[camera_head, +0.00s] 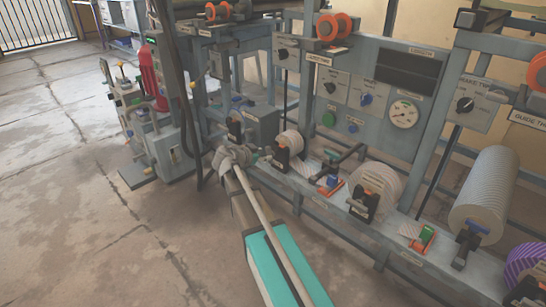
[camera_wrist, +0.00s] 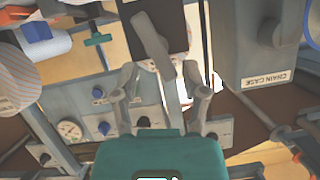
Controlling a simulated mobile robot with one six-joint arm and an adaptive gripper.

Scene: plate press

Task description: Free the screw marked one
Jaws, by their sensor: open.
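My gripper (camera_head: 229,157) is at the left end of the machine's long grey shelf (camera_head: 313,190), beside the chain case (camera_head: 262,124). In the wrist view its two fingers (camera_wrist: 160,90) are apart, and a grey bar-like part (camera_wrist: 150,40) shows between and beyond them. I cannot tell whether the fingers touch it. The chain case with its label (camera_wrist: 266,80) is on the right of the wrist view, with a dark round knob (camera_wrist: 278,32). No mark "one" is legible, so I cannot tell which part is the screw.
Several clamps and spools, including a large striped roll (camera_head: 486,190), stand along the shelf to the right. A panel with a gauge (camera_head: 403,114) and knobs rises behind. Another grey machine (camera_head: 150,135) stands at the left. The concrete floor (camera_head: 70,190) at the left front is clear.

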